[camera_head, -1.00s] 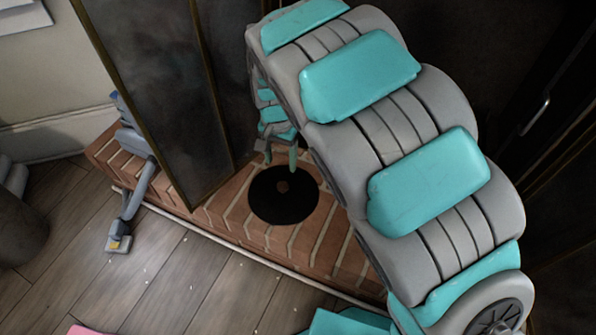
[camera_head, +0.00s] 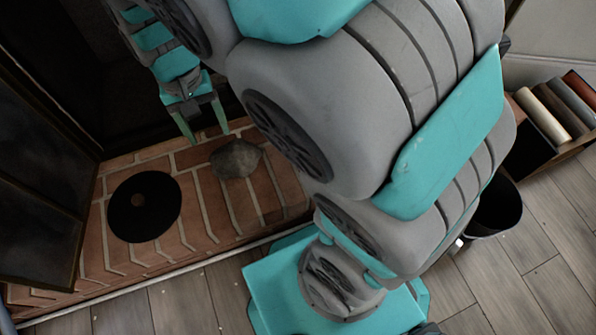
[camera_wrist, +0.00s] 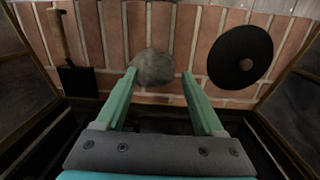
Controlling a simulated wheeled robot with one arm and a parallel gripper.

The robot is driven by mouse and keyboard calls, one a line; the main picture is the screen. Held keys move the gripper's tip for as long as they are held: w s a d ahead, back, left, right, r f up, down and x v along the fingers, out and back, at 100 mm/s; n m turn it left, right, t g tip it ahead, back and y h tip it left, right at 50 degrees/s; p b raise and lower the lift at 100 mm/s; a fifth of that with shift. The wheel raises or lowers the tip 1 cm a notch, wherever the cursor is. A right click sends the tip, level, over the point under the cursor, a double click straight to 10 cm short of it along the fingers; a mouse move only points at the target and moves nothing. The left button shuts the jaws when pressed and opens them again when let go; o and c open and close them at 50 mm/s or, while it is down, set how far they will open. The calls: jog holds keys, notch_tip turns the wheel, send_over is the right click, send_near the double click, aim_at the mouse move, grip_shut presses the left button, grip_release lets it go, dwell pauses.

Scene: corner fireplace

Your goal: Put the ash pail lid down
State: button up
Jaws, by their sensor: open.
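The ash pail lid, a flat black disc (camera_head: 122,208) with a small brown centre, lies flat on the brick hearth in the head view. It also shows at the right in the wrist view (camera_wrist: 228,64). My gripper (camera_head: 207,130) is open and empty, to the right of the lid and apart from it. In the wrist view my gripper (camera_wrist: 160,76) has its two green fingers spread, with a grey rough lump (camera_wrist: 153,67) seen between and beyond their tips. A black pail (camera_head: 497,210) stands on the floor at the right, partly hidden by my arm.
The grey lump (camera_head: 236,159) sits on the brick hearth (camera_head: 205,215) right of the lid. Dark glass doors (camera_head: 35,190) flank the left side. A wood-handled shovel (camera_wrist: 77,80) lies left in the wrist view.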

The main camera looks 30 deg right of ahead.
jog(key=s+d+r, duration=0.1)
jog(key=s+d, duration=0.5)
jog(key=s, duration=0.3)
jog(key=s+d+n+g, duration=0.1)
jog(key=s+d, duration=0.6)
jog(key=s, duration=0.3)
jog(key=shift+s+r, duration=0.15)
jog(key=shift+r, duration=0.25)
